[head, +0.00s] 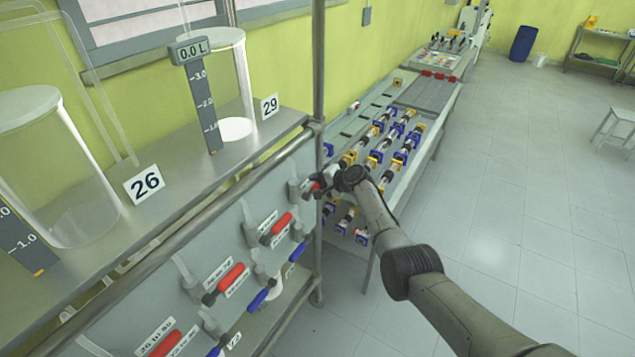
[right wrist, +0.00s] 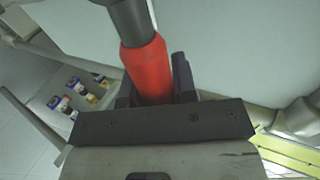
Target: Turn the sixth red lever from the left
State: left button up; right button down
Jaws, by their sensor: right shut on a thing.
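A row of red-handled levers runs along the grey panel in the head view: one at the lower left (head: 165,345), one in the middle (head: 231,277), one further right (head: 282,223), and the rightmost red lever (head: 314,186) at the panel's far end. My right gripper (head: 325,184) is at this rightmost lever, shut on its red handle. In the right wrist view the red handle (right wrist: 147,68) sits between the dark fingers of the gripper (right wrist: 154,88), with a grey stem beyond it. The panel's left part is out of frame. My left gripper is not in view.
Blue levers (head: 259,298) sit below the red ones. A metal post (head: 318,90) stands beside the gripper. Glass vessels (head: 75,185) stand on the shelf above the panel. A bench with blue and yellow fittings (head: 375,155) lies beyond.

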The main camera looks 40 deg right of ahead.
jog(key=shift+f, duration=0.1)
jog(key=c, duration=0.9)
grip_release()
jog(key=shift+s+d+r+p, duration=0.15)
jog(key=shift+s+r+p, duration=0.2)
jog(key=shift+s, duration=0.05)
jog(key=p+v, duration=0.2)
jog(key=v, duration=1)
jog(key=shift+s, duration=0.4)
jog(key=shift+d+r, duration=0.15)
